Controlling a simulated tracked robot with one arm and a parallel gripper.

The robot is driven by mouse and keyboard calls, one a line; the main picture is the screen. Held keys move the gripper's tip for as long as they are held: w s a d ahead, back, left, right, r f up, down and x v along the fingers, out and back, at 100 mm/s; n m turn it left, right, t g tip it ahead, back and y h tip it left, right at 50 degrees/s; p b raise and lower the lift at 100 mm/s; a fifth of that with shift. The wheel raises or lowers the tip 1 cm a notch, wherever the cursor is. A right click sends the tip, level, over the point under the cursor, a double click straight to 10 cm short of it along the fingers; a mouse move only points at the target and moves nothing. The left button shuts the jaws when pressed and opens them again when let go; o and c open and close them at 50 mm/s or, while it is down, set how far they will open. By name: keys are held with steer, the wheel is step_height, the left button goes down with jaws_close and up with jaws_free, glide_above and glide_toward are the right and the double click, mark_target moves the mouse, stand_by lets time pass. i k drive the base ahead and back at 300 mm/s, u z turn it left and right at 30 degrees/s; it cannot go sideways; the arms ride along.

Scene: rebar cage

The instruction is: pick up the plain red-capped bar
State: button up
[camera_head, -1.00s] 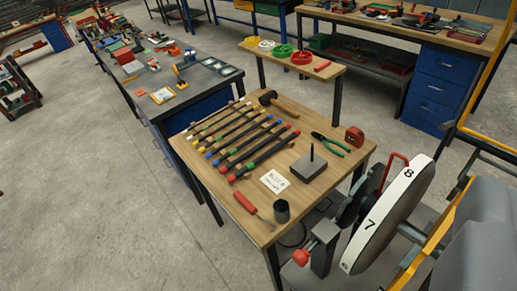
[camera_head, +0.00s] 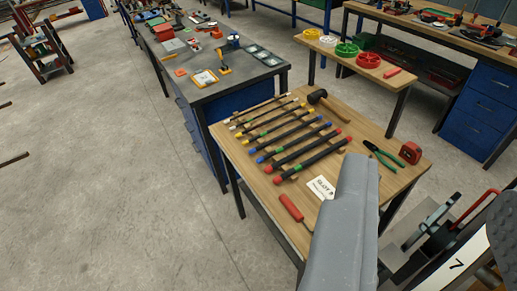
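The plain red-capped bar (camera_head: 302,150) is a dark bar with red ends. It lies flat on the wooden table (camera_head: 235,170), second from the near end of a row of bars. The nearest bar (camera_head: 318,158) also has red ends, but carries a green band. On the far side of the plain bar lies a blue-capped bar (camera_head: 290,138). My gripper's fingers are not visible. A grey block-like part, which looks like part of my arm, covers the table's near right portion.
Yellow- and white-capped bars, a hammer (camera_head: 318,96), green pliers (camera_head: 384,155), a red tape measure (camera_head: 410,153), a label card (camera_head: 321,188) and a red-handled tool (camera_head: 290,207) share the table. A grey workbench (camera_head: 250,77) stands behind. Open floor lies left.

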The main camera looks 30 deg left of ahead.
mark_target(269, 169)
steer(key=u, duration=2.05)
steer(key=i, duration=2.3)
steer(key=z, duration=2.6)
steer(key=i, duration=0.15)
steer(key=z, duration=0.75)
